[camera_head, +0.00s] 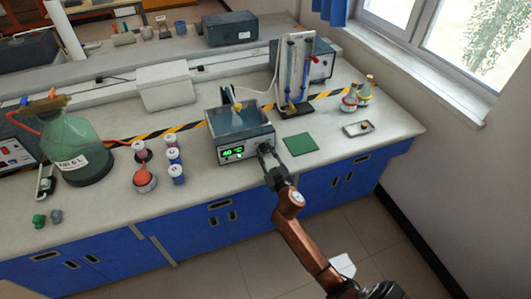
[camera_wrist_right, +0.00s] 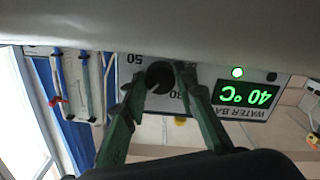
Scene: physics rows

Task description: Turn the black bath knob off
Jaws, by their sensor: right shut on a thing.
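The water bath (camera_head: 243,154) stands near the front edge of the bench. Its front panel has a lit green display (camera_head: 232,152) that reads 40 °C. In the right wrist view the panel shows upside down, with the display (camera_wrist_right: 247,100) and a lit green lamp (camera_wrist_right: 237,72). The black knob (camera_wrist_right: 160,76) sits on the panel beside scale numbers. My right gripper (camera_head: 265,152) reaches the knob from the front, and its two fingers are shut on it, one on each side. My left gripper is not in view.
A green mat (camera_head: 300,144) and a small tray (camera_head: 358,129) lie right of the bath. Several small jars (camera_head: 174,156), a round red-liquid flask (camera_head: 145,179) and a large green bottle (camera_head: 82,152) stand left.

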